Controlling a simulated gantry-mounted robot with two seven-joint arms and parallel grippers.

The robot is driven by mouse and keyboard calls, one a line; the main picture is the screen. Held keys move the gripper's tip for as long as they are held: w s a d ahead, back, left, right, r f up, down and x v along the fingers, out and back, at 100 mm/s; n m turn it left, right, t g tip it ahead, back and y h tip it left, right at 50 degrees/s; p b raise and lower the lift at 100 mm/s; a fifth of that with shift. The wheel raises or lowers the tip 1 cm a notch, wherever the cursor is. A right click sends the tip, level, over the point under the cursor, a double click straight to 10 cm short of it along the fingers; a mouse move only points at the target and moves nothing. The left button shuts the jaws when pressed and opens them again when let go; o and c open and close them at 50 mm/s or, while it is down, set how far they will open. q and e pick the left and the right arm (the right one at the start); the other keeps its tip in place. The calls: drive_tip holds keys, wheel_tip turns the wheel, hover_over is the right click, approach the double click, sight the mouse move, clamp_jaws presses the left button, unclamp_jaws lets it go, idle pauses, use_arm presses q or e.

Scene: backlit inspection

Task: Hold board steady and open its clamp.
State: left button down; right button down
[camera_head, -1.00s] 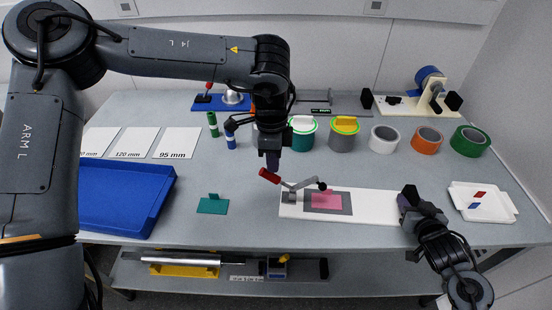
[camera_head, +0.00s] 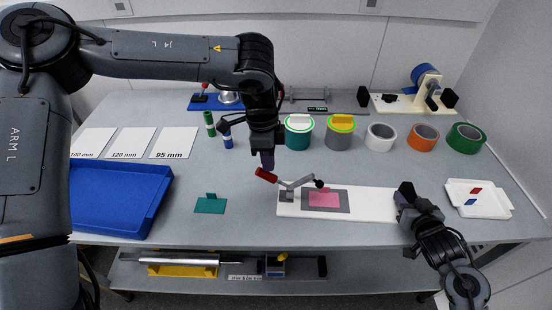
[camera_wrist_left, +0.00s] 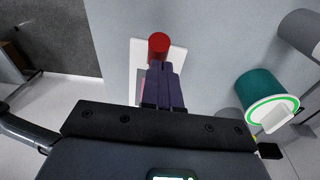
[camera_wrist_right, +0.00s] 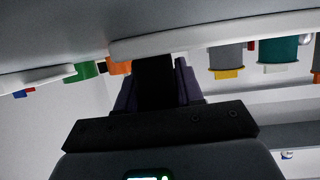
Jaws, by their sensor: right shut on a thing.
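The white board (camera_head: 372,204) lies on the table with a grey and pink patch (camera_head: 324,200) on it. Its clamp has a red handle (camera_head: 266,175), a grey metal arm (camera_head: 302,184) and a black tip over the patch. My left gripper (camera_head: 267,168) points down just above the handle. In the left wrist view its fingers (camera_wrist_left: 162,66) are together, with the red handle (camera_wrist_left: 158,42) at their tips; whether they touch is unclear. My right gripper (camera_head: 402,197) is shut on the board's right end. The board's edge shows above its fingers (camera_wrist_right: 155,62) in the right wrist view.
A blue tray (camera_head: 117,233) stands left and a teal plate (camera_head: 210,206) lies left of the board. A white tray (camera_head: 480,212) is close to the right of my right gripper. Cans and tape rolls (camera_head: 423,137) line the back.

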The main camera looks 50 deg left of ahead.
use_arm(q)
drive_tip(key=shift+a, duration=0.1)
use_arm(e)
drive_tip(key=shift+f, duration=0.1)
use_arm(q)
drive_tip(key=shift+s+a+f+t+h, duration=0.25)
drive_tip(key=shift+s+f+t+h, duration=0.05)
drive_tip(key=shift+t+h, duration=0.3)
drive_tip(key=shift+s+a+f+t+h, duration=0.2)
drive_tip(key=shift+s+f+t+h, duration=0.05)
drive_tip(key=shift+t+h, duration=0.3)
drive_tip(key=shift+s+a+f+t+h, duration=0.35)
drive_tip(key=shift+f+h, duration=0.15)
drive_tip(key=shift+f, duration=0.15)
drive_tip(key=shift+s+a+f+t+h, duration=0.25)
drive_tip(key=shift+a+f+t+h, duration=0.15)
drive_tip(key=shift+f, duration=0.3)
drive_tip(key=shift+s+a+f+t+h, duration=0.2)
drive_tip(key=shift+s+f+t+h, duration=0.1)
drive_tip(key=shift+f+h, duration=0.3)
drive_tip(key=shift+f, duration=0.1)
use_arm(e)
drive_tip(key=shift+d, duration=0.1)
use_arm(q)
drive_tip(key=shift+a, duration=0.1)
drive_tip(key=v, duration=0.7)
drive_tip(key=shift+r, duration=0.25)
